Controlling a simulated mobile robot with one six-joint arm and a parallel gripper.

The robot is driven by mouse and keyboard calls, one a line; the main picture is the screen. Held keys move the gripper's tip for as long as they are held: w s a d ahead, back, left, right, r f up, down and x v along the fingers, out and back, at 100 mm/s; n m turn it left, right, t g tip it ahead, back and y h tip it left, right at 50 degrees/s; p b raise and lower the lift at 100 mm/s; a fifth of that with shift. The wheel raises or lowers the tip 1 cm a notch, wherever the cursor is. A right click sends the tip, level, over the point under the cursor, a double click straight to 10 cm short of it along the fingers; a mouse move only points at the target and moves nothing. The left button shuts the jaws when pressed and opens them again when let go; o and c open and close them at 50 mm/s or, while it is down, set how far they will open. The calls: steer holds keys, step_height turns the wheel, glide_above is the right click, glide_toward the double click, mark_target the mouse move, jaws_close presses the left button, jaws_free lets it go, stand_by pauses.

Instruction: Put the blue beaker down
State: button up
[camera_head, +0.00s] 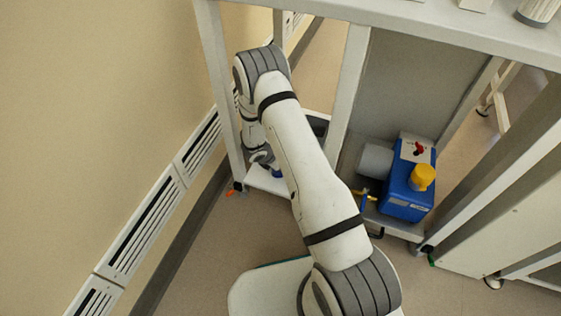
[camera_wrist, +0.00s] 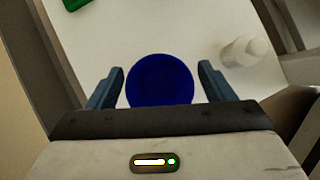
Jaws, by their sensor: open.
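The blue beaker (camera_wrist: 161,82) shows in the wrist view as a dark blue round shape, seen from above. It stands between the two fingers of my gripper (camera_wrist: 162,82), over or on a white shelf surface (camera_wrist: 150,32). The fingers are open, with a narrow gap on each side of the beaker. In the head view, a small bit of blue (camera_head: 277,173) shows beside my arm at the low white shelf (camera_head: 268,183). My arm hides most of that spot.
A white cylindrical item (camera_wrist: 245,50) stands right of the beaker, and a green object (camera_wrist: 76,4) lies at the upper left. Frame posts flank the shelf. A blue machine with a yellow knob (camera_head: 408,183) stands in the bay to the right. A wall (camera_head: 100,110) runs along the left.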

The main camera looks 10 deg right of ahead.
steer(key=p+v, duration=0.3)
steer(key=v, duration=0.8)
steer(key=s+d+r+m+g, duration=0.1)
steer(key=s+d+r+m, duration=0.25)
steer(key=r, duration=0.45)
steer(key=s+d+r+m, duration=0.2)
steer(key=r+m, duration=0.3)
steer(key=r, duration=0.2)
steer(key=s+d+r+m+g, duration=0.15)
steer(key=r+m, duration=0.25)
steer(key=r, duration=0.4)
steer(key=s+a+r+m+y, duration=0.1)
steer(key=s+r+m+y, duration=0.1)
steer(key=s+r+m, duration=0.4)
steer(key=s+a+r+m+y, duration=0.1)
steer(key=s+r+m+y, duration=0.2)
steer(key=s, duration=1)
step_height(320, 180, up, 3)
steer(key=m, duration=0.3)
steer(key=shift+s+r, duration=0.2)
steer(key=shift+s, duration=0.1)
